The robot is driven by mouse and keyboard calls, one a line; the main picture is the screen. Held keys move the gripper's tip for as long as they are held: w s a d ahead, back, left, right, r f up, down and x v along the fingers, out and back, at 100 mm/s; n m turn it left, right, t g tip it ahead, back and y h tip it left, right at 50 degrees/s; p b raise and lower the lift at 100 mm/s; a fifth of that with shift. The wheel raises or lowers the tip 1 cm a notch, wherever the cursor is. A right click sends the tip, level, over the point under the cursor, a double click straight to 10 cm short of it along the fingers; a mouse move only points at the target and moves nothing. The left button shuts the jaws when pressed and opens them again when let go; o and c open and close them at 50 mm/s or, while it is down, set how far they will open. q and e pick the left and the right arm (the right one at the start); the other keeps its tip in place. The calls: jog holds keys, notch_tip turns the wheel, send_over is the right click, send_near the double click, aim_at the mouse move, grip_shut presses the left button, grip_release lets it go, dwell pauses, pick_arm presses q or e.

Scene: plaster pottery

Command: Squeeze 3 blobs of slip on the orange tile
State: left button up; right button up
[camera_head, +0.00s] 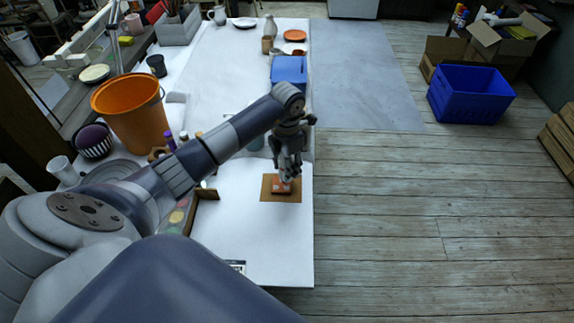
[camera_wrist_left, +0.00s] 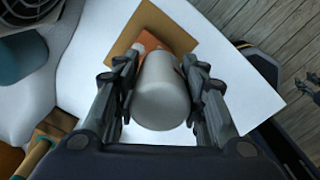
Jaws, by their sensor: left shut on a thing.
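My left gripper (camera_head: 288,172) is over the orange tile (camera_head: 281,187) at the table's right edge. The tile lies on a brown square board (camera_head: 268,195). In the left wrist view my left gripper (camera_wrist_left: 160,75) is shut on a pale grey-white bottle (camera_wrist_left: 161,98), with one finger on each side. The bottle's rounded end faces the camera and hides its far end. Part of the orange tile (camera_wrist_left: 148,42) shows beyond the bottle, on the brown board (camera_wrist_left: 128,38). Blobs of slip on the tile cannot be made out.
An orange bucket (camera_head: 135,118) stands at the left of the white table (camera_head: 255,255). A blue box (camera_head: 289,70) sits farther back near the table's right edge. A paint palette (camera_head: 180,215) lies left of the board. The table front is mostly clear.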

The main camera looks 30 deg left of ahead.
pick_arm(q)
jog(key=shift+r, duration=0.1)
dwell(0.3)
notch_tip(320, 180, up, 3)
jog(key=shift+f+p, duration=0.1)
jog(key=shift+p, duration=0.95)
jog(key=shift+r+p, duration=0.3)
jog(key=shift+r, duration=0.25)
